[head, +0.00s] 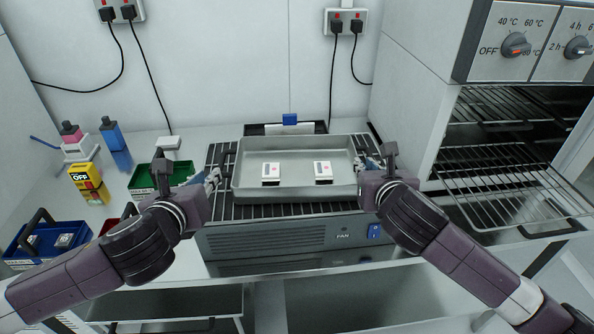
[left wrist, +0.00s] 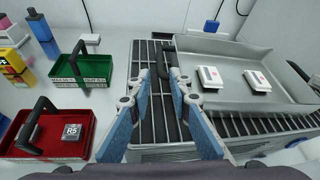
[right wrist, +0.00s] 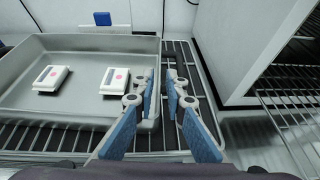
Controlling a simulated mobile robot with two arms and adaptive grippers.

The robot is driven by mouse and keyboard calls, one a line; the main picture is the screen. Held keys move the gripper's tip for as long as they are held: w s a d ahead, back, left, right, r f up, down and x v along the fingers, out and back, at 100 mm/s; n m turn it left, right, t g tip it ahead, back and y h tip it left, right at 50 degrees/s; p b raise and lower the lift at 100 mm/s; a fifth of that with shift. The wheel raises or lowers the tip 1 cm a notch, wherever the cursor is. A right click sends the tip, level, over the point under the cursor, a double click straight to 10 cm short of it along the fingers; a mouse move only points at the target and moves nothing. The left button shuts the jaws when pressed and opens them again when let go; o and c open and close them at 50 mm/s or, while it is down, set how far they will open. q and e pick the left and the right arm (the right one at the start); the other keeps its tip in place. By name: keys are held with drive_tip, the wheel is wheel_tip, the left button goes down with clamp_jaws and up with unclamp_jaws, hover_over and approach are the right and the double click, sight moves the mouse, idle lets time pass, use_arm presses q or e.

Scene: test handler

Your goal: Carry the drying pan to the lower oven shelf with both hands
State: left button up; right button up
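The drying pan (head: 295,187) is a shallow grey metal tray holding two white devices with red dots. Contact cannot be told. The lower oven shelf (head: 500,182) is a wire rack extending from the open oven.
The oven (head: 515,45) stands at right, with another wire shelf (head: 510,103) higher inside. The fan unit (head: 290,237) is under the pan.

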sight(220, 163)
use_arm(q)
drive_tip(key=shift+w, duration=0.1)
